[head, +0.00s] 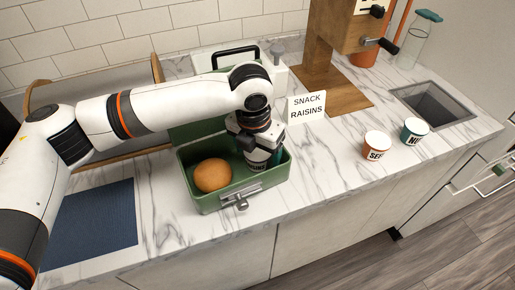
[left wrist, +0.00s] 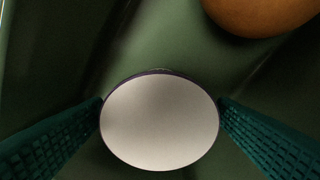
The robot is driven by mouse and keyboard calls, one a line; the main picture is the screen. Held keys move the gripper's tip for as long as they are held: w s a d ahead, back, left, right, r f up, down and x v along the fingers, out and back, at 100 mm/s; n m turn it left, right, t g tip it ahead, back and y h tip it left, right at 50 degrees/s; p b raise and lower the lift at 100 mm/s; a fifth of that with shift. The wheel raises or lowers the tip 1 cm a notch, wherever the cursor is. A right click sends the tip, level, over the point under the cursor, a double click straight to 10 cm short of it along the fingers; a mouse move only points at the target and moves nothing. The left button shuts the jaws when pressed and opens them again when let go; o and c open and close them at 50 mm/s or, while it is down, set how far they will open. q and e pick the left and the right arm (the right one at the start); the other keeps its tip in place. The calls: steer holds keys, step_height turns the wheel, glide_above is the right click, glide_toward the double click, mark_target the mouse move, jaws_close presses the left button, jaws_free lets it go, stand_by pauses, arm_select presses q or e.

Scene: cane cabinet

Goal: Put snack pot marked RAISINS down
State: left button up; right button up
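My left gripper (head: 262,158) points down into the right part of an open green lunch box (head: 212,203). Its teal fingers lie against both sides of a pot with a pale round lid (left wrist: 159,120) in the left wrist view. The pot's body (head: 258,155) shows partly between the fingers in the head view, with dark lettering too small and covered to read. It is inside the box walls; I cannot tell whether its base touches the floor. A card reading SNACK RAISINS (head: 307,107) stands behind the box. My right gripper is out of view.
A round orange-brown fruit or bun (head: 212,175) lies in the box, left of the pot; it also shows in the left wrist view (left wrist: 262,12). Two lidded pots, orange (head: 376,148) and teal (head: 413,133), stand to the right. A wooden stand (head: 322,70) is behind. Counter between is clear.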

mark_target(254, 155)
arm_select(q)
steer(key=shift+r, duration=0.25)
step_height(254, 155, up, 12)
steer(key=s, duration=0.1)
steer(key=shift+a, duration=0.4)
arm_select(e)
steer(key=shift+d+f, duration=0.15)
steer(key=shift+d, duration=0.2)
arm_select(q)
steer(key=shift+s+f, duration=0.15)
steer(key=shift+f, duration=0.05)
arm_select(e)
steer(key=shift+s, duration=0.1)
